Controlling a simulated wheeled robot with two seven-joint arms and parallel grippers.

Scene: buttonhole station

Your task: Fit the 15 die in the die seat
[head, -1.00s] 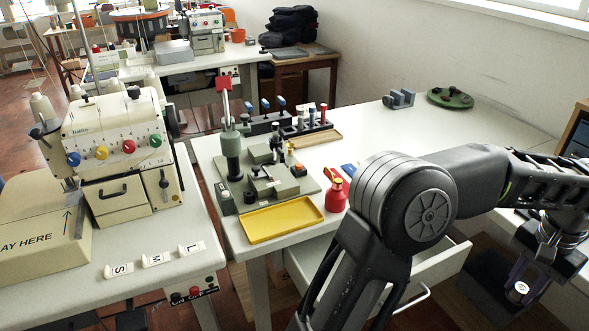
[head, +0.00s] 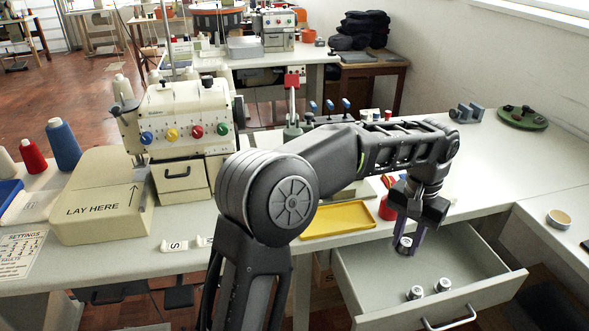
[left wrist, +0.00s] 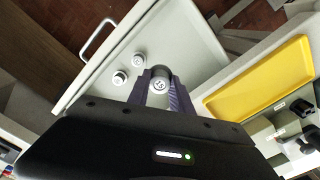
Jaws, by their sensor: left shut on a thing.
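My left gripper (head: 405,240) is shut on a small round metal die (head: 404,244) with a white marked face. It holds the die above the open drawer. The die also shows between the purple fingers in the left wrist view (left wrist: 160,85); its mark is too small to read surely. Two similar dies, one on the left (head: 416,293) and one on the right (head: 443,285), stand in the drawer (head: 365,290). The die seat cannot be made out; my left arm covers most of the green station behind the yellow tray. My right gripper is not in view.
The yellow tray (head: 340,219) lies on the table behind the drawer. A red can (head: 388,207) stands close behind my gripper. The cream machine (head: 185,130) stands left. A grey block (head: 466,112) and green disc (head: 522,117) are at the back right. The right tabletop is largely clear.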

